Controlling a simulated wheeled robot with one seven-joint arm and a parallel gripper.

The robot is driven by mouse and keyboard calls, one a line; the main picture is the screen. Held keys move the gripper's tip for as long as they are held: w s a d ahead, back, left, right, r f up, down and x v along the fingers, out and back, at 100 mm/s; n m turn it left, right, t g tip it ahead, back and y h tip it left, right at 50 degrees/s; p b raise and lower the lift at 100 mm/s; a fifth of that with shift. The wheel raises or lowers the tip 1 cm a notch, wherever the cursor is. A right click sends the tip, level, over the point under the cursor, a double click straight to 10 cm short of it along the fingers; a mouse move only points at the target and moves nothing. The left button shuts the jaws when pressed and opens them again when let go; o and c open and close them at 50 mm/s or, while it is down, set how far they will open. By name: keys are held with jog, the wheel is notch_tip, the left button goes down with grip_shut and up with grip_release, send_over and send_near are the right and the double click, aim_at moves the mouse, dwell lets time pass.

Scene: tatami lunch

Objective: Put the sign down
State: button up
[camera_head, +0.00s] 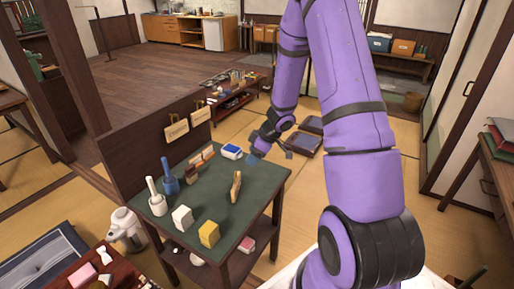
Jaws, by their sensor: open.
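Two pale wooden signs hang by cords on the dark upright board behind the green-topped table; one sign (176,130) is at left and the other sign (200,115) is to its right. A tan, flat upright piece (236,186) stands on the green table top (214,207); I cannot tell whether it is a sign too. My gripper (270,154) is small in view, by the table's far right edge, to the right of the blue-and-white box. It is open, apart from the hanging signs and the tan piece. I see nothing held.
The table also bears a blue bottle (169,178), a white bottle (156,198), a white block (182,218), a yellow block (209,234), brown blocks (198,163) and a blue-and-white box (231,152). A white kettle (125,228) stands at left. Dark cushions (303,140) lie on the tatami behind.

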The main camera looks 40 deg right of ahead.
notch_tip(320, 180, up, 25)
jog(key=s+m+t+h, duration=0.3)
jog(key=m+h, duration=0.2)
jog(key=h, duration=0.3)
jog(key=s+a+r+m+y, duration=0.1)
jog(key=s+a+r, duration=0.2)
jog(key=s, duration=0.5)
jog(key=s+a+r+m+g+y, duration=0.1)
jog(key=s+a+r, duration=0.2)
jog(key=s+a, duration=0.3)
jog(key=s+a+r+m+g+y, duration=0.1)
jog(key=s+a+r, duration=0.3)
jog(key=s, duration=0.7)
jog(key=shift+s+a+m+y, duration=0.2)
jog(key=shift+a+m+y, duration=0.2)
jog(key=shift+m, duration=0.1)
